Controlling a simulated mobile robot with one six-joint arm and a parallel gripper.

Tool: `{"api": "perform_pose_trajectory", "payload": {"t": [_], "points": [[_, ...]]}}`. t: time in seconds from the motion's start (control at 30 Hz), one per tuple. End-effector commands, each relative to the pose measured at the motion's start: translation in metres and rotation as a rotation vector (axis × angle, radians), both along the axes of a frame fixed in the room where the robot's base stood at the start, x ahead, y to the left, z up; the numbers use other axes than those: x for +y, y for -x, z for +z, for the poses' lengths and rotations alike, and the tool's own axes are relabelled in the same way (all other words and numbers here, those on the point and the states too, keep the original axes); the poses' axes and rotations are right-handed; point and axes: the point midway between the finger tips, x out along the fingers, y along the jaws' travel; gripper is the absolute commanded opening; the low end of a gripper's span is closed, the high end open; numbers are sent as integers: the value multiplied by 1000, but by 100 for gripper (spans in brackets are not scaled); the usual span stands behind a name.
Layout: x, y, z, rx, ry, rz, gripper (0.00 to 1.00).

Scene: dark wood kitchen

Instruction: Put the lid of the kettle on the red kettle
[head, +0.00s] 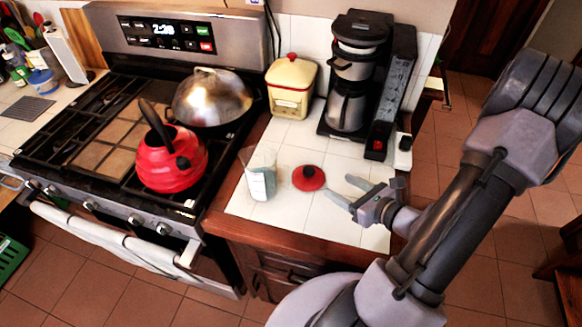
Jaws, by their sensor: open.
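The red kettle (170,165) stands on the stove's front right grate. Its top looks open and its dark handle tilts up to the left. The red lid (308,178) with a dark knob lies on the white tiled counter, to the right of the stove. My gripper (337,189) is open and empty over the counter, just right of the lid. Its two fingers point left toward the lid. Whether a fingertip touches the lid I cannot tell.
A clear measuring cup (261,177) stands just left of the lid. A coffee maker (358,80) and a cream canister (291,88) stand behind. A domed metal pan lid (211,98) is behind the kettle on the stove (95,210). The front of the counter (290,218) is clear.

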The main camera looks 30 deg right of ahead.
Motion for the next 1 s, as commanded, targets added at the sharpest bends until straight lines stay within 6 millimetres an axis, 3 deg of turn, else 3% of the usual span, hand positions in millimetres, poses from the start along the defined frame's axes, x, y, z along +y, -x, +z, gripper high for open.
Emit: {"api": "perform_pose_trajectory", "payload": {"t": [0.4,0.57,0.8,1.0], "points": [[12,-91,-39,0,1,11,58],[13,-106,-44,0,2,8,58],[22,-148,-56,0,3,11,58],[22,-156,-57,0,2,7,58]]}}
